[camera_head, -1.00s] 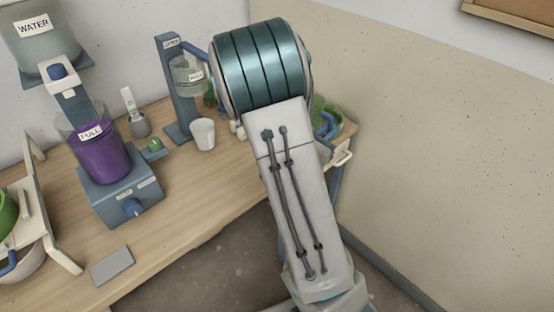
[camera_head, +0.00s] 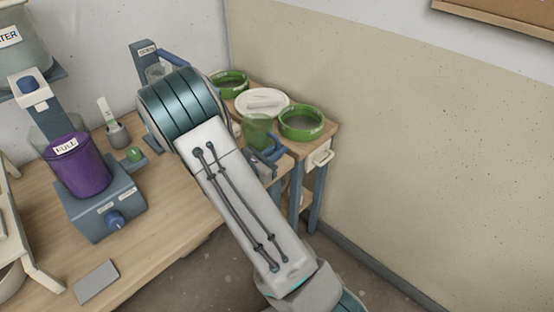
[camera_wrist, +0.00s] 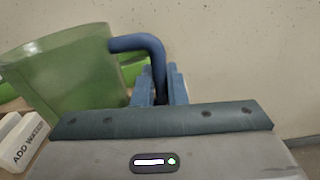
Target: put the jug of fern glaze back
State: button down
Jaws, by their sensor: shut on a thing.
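The jug of fern glaze is a see-through green jug (camera_head: 257,132) with a blue handle. In the wrist view the jug (camera_wrist: 68,80) fills the left side, and its blue handle (camera_wrist: 143,42) runs down between the fingers. My gripper (camera_wrist: 161,88) is shut on that handle; in the head view my gripper (camera_head: 268,150) is partly hidden behind my arm. The jug looks upright near the right end of the table, in front of the green-rimmed tubs. I cannot tell whether it touches the tabletop.
Two green-rimmed round tubs (camera_head: 302,123) (camera_head: 230,83) and a white lid (camera_head: 262,102) stand at the right end. A purple container marked FULL (camera_head: 79,166) sits on a blue-grey stand (camera_head: 104,207) at left. A grey slab (camera_head: 96,282) lies in front. A wall closes the right side.

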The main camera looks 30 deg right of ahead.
jog(key=shift+f, duration=1.85)
jog(key=shift+f, duration=0.1)
jog(key=c, duration=1.5)
grip_release()
jog(key=shift+o, duration=0.2)
